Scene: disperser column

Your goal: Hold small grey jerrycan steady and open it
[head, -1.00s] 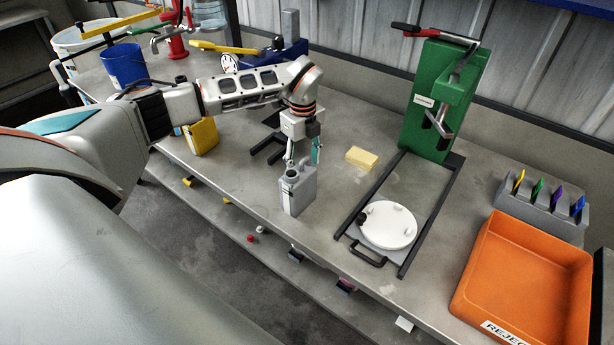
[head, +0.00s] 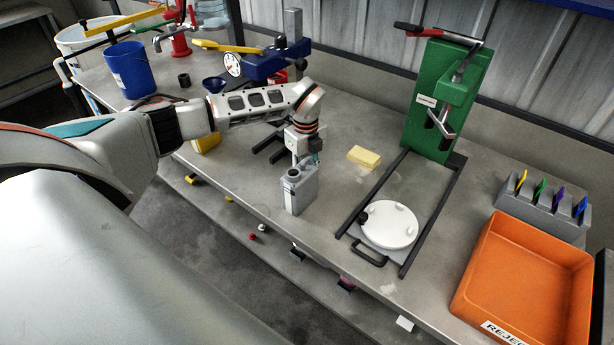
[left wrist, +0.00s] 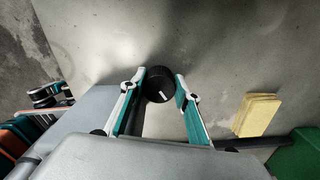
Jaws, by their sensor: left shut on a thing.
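The small grey jerrycan (head: 299,194) stands upright on the bench near its front edge. Its dark round cap (head: 293,174) is on top at the near left; the wrist view shows a black cap (left wrist: 159,84) with a white mark between the fingertips. My left gripper (head: 306,160) reaches down from above onto the jerrycan's top, just behind the cap. My right gripper is not in view.
A yellow sponge (head: 364,157) lies right of the jerrycan. Beyond it are a green press (head: 433,105), a white disc (head: 390,224) and an orange tray (head: 470,285). A blue bucket (head: 130,70) stands at the back left. Bare bench lies right of the jerrycan.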

